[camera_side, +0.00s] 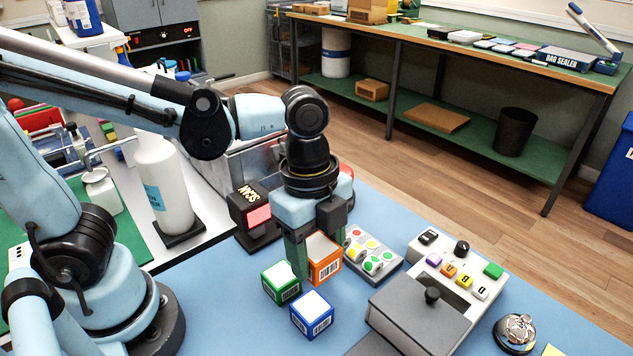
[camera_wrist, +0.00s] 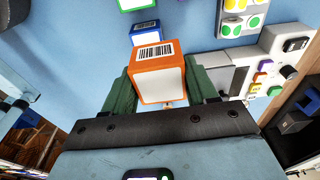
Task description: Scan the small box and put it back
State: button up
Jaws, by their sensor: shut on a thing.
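A small orange box (camera_side: 326,269) with a white panel and a barcode is between the green fingers of my gripper (camera_side: 318,244). In the wrist view the orange box (camera_wrist: 160,78) sits between both fingers (camera_wrist: 163,84), barcode on the face away from the palm. My gripper is shut on it, pointing down. I cannot tell whether the box touches the blue mat. A green box (camera_side: 281,282) and a blue box (camera_side: 312,314) stand close by on the mat. The scanner (camera_side: 251,207), marked SCAN with a lit red window, stands left of my gripper.
A tray of coloured round stickers (camera_side: 372,250) lies just right of the orange box. A grey lidded case (camera_side: 418,318) and a button panel (camera_side: 458,265) stand further right, with a bell (camera_side: 516,332). A white bottle (camera_side: 162,185) stands left of the scanner.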

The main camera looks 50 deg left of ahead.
jog(key=w+a, duration=0.2)
jog(key=a, duration=0.9)
jog(key=shift+s+a+f, duration=0.1)
jog(key=shift+s+f, duration=0.05)
jog(key=shift+f, duration=1.05)
jog(key=shift+s+a+f, duration=0.1)
jog(key=shift+f, duration=1.1)
jog(key=d+m, duration=0.1)
jog(key=d, duration=0.1)
jog(key=d+r+m, duration=0.1)
jog(key=d, duration=0.2)
jog(key=d+r+m, duration=0.1)
jog(key=d, duration=0.2)
jog(key=shift+s+d+m, duration=0.15)
jog(key=shift+s+m, duration=0.1)
jog(key=shift+m, duration=0.15)
jog(key=s+d+r+m+g, duration=0.1)
jog(key=s+d+m, duration=0.15)
jog(key=d, duration=0.25)
jog(key=s+d+r+m, duration=0.2)
jog(key=d+m, duration=0.1)
jog(key=d, duration=0.2)
send_over(347, 296)
notch_tip(347, 296, down, 7)
jog(key=shift+w+a+r, duration=0.1)
jog(key=shift+w+a, duration=0.05)
jog(key=shift+f, duration=2.05)
jog(key=shift+f, duration=0.15)
